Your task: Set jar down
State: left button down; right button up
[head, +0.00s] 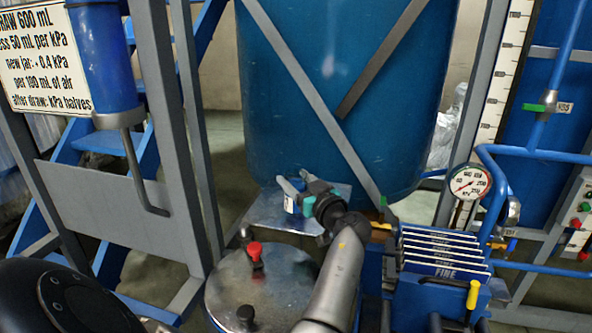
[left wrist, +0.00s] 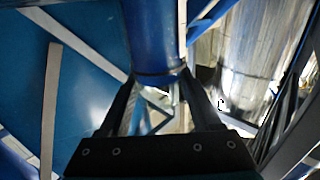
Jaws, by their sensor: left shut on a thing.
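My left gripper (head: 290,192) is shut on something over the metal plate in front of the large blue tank. What it holds barely shows; I cannot make out the jar's outline. A small white label (head: 289,204) shows by the fingertips. In the left wrist view the two dark fingers (left wrist: 163,85) close in towards the end of a blue cylinder (left wrist: 155,35); I cannot tell whether it is held or lies beyond. A round steel vessel (head: 285,295) with a red and a black knob stands below, beside my arm. My right gripper is not in view.
The blue tank (head: 300,90) with grey braces fills the back. A rack of upright plates marked FINE (head: 440,265) stands right of my arm. A pressure gauge (head: 470,183) and blue pipes lie farther right. Grey posts (head: 165,130) and a sign (head: 38,55) are at left.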

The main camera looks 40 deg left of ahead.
pick_arm(q)
jog(key=shift+f, duration=0.55)
jog(key=shift+f, duration=0.15)
jog(key=shift+c, duration=0.5)
grip_release()
